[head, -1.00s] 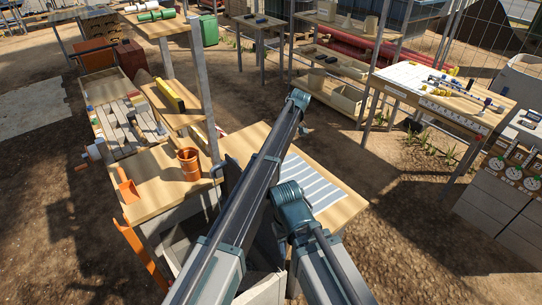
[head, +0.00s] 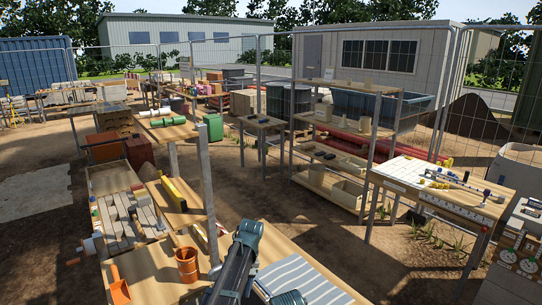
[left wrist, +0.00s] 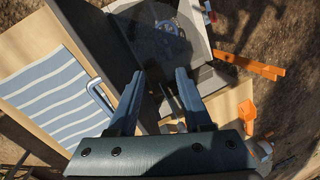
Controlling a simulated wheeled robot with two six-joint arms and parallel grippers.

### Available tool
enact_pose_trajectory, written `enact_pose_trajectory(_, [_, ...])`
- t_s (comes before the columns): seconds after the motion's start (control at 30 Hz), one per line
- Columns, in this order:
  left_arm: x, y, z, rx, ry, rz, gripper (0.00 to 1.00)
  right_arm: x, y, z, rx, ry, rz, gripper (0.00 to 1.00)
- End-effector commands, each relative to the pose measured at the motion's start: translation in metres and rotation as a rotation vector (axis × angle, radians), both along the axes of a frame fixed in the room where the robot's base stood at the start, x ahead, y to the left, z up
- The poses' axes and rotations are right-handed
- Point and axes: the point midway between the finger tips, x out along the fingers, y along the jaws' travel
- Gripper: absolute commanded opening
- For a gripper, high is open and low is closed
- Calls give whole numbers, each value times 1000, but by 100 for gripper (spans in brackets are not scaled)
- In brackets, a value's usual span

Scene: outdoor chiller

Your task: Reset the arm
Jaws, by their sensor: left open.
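My left gripper (left wrist: 160,82) shows in the left wrist view with its two fingers apart and nothing held between them. It points down over a dark, shaded area. In the head view my left arm (head: 236,262) comes up from the bottom edge, and the gripper itself is out of sight. Only a joint of my right arm (head: 290,298) shows at the bottom edge, and its gripper is not in view.
A striped blue-and-white cloth (head: 300,277) lies on the wooden table. An orange cup (head: 187,264) and an orange scoop (head: 119,288) are to the left, near a metal post (head: 209,190). A shelf rack (head: 340,150) and a workbench (head: 420,178) stand to the right. Open ground lies between.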

Motion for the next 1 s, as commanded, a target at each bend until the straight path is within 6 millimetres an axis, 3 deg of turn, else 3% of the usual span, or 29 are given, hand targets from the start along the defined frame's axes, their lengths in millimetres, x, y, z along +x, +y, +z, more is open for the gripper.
enact_pose_trajectory(0.03, [-41, 18, -2, -33, -18, -37, 50, 0, 0, 0, 0, 0, 0, 50])
enact_pose_trajectory(0.1, [-64, 30, -3, -70, -43, -91, 50, 0, 0, 0, 0, 0, 0, 50])
enact_pose_trajectory(0.3, [-117, 53, -6, -138, -104, -202, 50, 0, 0, 0, 0, 0, 0, 50])
enact_pose_trajectory(0.6, [-186, 73, -6, -194, -189, -328, 50, 0, 0, 0, 0, 0, 0, 50])
enact_pose_trajectory(0.73, [-185, 51, -15, -190, -165, -391, 50, 0, 0, -9, 0, 0, 0, 50])
enact_pose_trajectory(1.0, [-207, 7, -29, -166, -99, -515, 50, 0, 0, -23, 0, 0, -1, 50])
